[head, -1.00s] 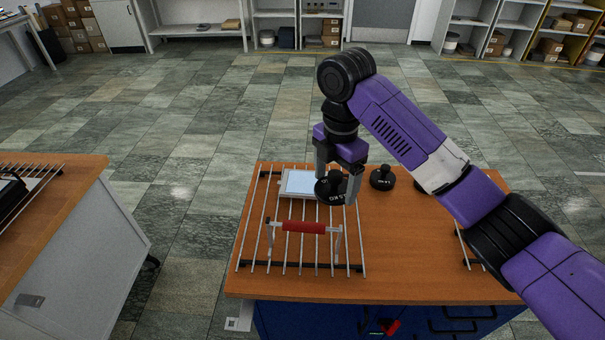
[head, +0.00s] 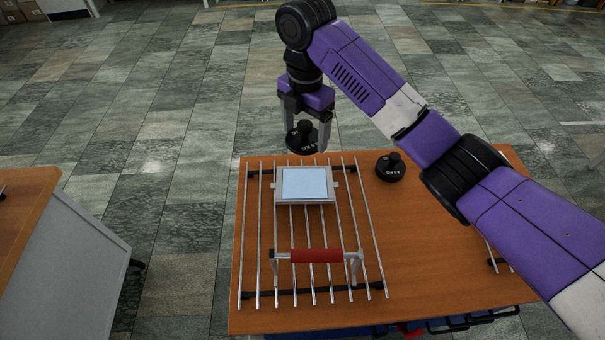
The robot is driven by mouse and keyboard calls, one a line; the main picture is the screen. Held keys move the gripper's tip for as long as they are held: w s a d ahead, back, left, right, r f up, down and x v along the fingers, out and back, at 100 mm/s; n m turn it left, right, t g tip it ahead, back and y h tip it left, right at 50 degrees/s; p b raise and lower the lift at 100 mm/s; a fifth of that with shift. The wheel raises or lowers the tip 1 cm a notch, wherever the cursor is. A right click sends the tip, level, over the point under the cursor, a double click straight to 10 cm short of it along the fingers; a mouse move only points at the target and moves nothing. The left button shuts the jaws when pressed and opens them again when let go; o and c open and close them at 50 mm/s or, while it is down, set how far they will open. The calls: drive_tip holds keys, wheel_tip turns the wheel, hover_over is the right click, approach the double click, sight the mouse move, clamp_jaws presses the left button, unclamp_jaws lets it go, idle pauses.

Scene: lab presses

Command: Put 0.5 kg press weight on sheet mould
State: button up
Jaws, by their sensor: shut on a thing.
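My gripper (head: 303,140) is shut on a black press weight (head: 301,137), with one finger on each side of it. Its label cannot be read clearly. In the picture the weight shows just above the far edge of the sheet mould (head: 308,200) and looks raised clear of it. The mould is a pale grey frame with a light blue-white sheet. It lies flat on a wire rack at the far side of the table, with its top uncovered.
The wire rack (head: 262,255) has a red-handled bar (head: 316,256) standing at its near side. Another black weight (head: 391,168) stands on the wooden table (head: 425,265) right of the rack. A second rack shows partly at the right. Another table (head: 28,190) is at the left.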

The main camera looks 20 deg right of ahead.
sight(305, 139)
wheel_tip(305, 139, down, 11)
drive_tip(key=shift+b, duration=0.8)
drive_tip(key=shift+f, duration=2.75)
drive_tip(key=shift+f, duration=0.15)
drive_tip(key=o, duration=2)
wheel_tip(305, 139, up, 12)
drive_tip(key=shift+r, duration=0.15)
